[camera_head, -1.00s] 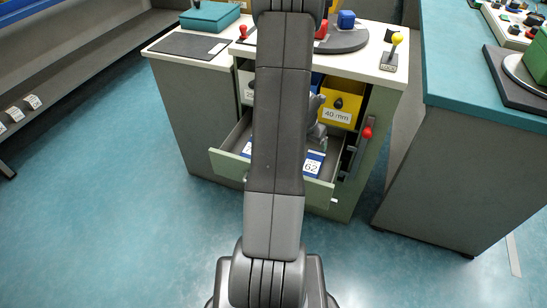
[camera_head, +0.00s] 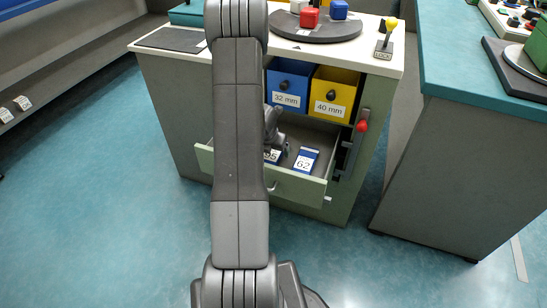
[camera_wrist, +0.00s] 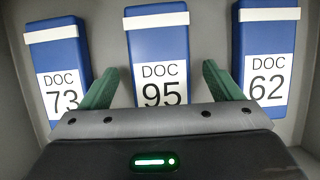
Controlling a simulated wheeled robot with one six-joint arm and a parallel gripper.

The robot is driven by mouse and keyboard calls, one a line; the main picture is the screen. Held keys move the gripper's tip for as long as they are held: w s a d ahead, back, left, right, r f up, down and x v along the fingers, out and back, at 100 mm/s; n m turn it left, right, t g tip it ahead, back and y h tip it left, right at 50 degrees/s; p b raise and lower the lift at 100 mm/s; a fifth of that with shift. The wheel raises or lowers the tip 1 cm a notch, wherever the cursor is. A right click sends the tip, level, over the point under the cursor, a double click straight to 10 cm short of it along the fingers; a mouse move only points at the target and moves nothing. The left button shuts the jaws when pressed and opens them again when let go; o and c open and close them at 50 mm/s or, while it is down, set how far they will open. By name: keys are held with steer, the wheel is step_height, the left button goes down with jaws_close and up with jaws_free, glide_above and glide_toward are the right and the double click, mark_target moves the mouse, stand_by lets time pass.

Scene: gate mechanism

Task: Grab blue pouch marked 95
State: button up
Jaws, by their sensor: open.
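The blue pouch marked 95 (camera_wrist: 158,60) lies in the middle of the open drawer in the wrist view, with a white band across its far end. My gripper (camera_wrist: 160,82) is open, its two green fingers on either side of this pouch and apart from its sides. In the head view the 95 pouch (camera_head: 272,156) shows only in part beside my arm. A pouch marked 73 (camera_wrist: 58,65) lies to its left, and one marked 62 (camera_wrist: 267,55) to its right; the 62 pouch also shows in the head view (camera_head: 306,160).
The open drawer (camera_head: 298,187) has low walls around the pouches. Above it are a blue 32 mm bin (camera_head: 289,80) and a yellow 40 mm bin (camera_head: 327,82). A red-knobbed lever (camera_head: 361,126) stands at the drawer's right. A teal-topped counter (camera_head: 470,70) is farther right.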

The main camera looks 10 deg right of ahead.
steer(key=shift+w+d+f, duration=0.1)
steer(key=shift+w+f, duration=0.05)
steer(key=shift+f, duration=0.35)
steer(key=shift+r, duration=0.1)
steer(key=c, duration=1.1)
steer(key=shift+r, duration=0.1)
